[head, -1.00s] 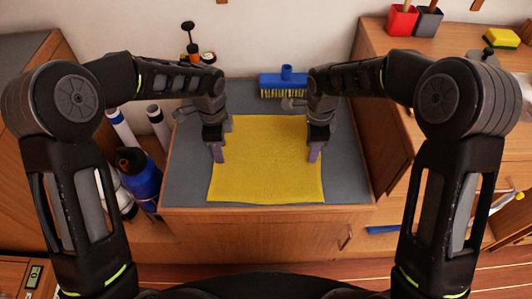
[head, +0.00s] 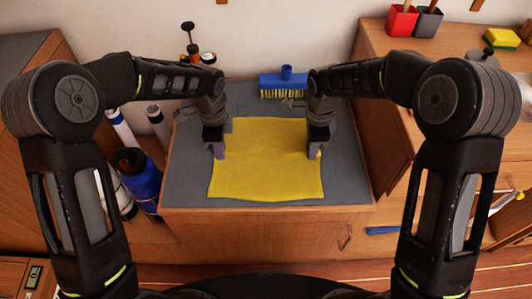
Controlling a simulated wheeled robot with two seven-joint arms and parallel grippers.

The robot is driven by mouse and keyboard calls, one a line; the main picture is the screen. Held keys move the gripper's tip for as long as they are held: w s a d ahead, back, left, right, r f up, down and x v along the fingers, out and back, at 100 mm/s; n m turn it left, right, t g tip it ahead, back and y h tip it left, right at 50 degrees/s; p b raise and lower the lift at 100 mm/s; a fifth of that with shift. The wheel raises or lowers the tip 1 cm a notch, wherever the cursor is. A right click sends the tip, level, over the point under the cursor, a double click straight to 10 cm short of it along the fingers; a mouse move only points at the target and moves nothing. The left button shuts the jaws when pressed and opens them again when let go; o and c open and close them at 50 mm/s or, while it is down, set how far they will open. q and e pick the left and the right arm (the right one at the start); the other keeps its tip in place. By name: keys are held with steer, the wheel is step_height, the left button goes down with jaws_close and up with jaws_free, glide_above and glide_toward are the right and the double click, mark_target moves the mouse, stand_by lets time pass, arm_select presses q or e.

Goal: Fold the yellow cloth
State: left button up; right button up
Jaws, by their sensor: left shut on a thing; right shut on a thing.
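The yellow cloth (head: 266,165) lies spread on the grey top of the low cabinet (head: 186,180). Its near edge hangs close to the cabinet's front edge and looks slightly wavy. My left gripper (head: 219,152) is shut on the cloth's left side. My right gripper (head: 314,152) is shut on its right side, with a small bit of yellow showing beside the fingers. The cloth has slight creases between the two grippers. The exact grip points are hidden by the fingers.
A blue brush (head: 285,82) lies behind the cloth by the wall. Blue bottles (head: 140,178) and white rolls stand in the gap at left. A wooden counter at right carries a red pot (head: 402,20) and a yellow sponge (head: 501,38). Grey top is clear beside the cloth.

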arm_select(q)
steer(key=shift+f, duration=0.1)
jaws_close()
arm_select(e)
jaws_close()
